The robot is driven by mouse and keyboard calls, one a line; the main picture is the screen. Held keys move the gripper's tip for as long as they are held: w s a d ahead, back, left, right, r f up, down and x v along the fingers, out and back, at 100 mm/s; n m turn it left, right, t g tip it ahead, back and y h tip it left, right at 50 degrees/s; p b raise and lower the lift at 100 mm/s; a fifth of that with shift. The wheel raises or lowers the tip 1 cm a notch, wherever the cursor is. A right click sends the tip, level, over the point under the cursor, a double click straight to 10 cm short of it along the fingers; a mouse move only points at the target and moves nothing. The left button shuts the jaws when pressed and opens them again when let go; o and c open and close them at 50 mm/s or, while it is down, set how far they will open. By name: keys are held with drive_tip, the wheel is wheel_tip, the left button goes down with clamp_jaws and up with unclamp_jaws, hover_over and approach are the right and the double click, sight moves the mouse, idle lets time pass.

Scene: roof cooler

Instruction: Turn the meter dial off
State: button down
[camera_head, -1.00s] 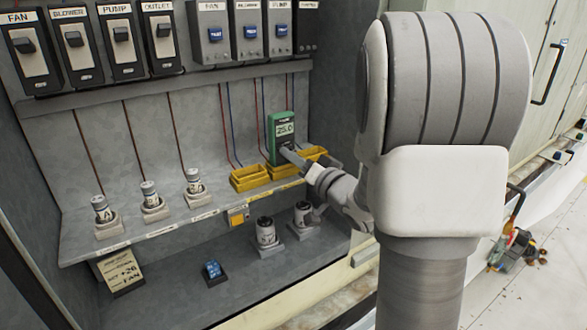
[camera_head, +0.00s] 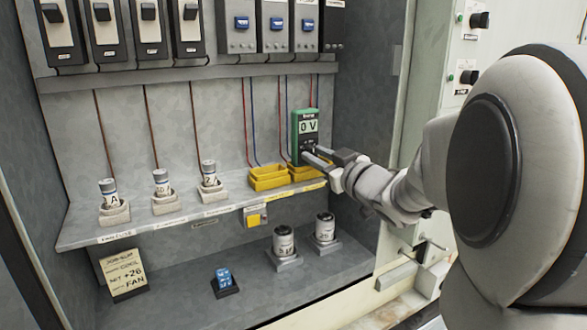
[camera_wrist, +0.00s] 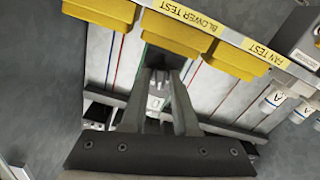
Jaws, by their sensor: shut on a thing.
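The meter (camera_head: 305,124) is a green handheld unit with a light screen reading "0 V". It stands upright on the shelf against the back wall, behind the yellow trays. My gripper (camera_head: 311,156) reaches in from the right to the lower front of the meter, where the dial sits. Its fingers are closed on the dial, which they mostly hide in the head view. In the wrist view, my gripper (camera_wrist: 158,92) has its fingertips close together around a small pale part. I cannot read the dial's position there.
Capped cylinders (camera_head: 161,184) stand in sockets to the left, with others (camera_head: 284,243) on the lower ledge. Switches (camera_head: 151,25) hang above. A job slip (camera_head: 123,274) leans at lower left.

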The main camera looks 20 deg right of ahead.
drive_tip(key=shift+n+b, duration=3.35)
drive_tip(key=shift+n, duration=1.25)
drive_tip(key=c, duration=0.9)
unclamp_jaws()
drive_tip(key=shift+d, duration=0.1)
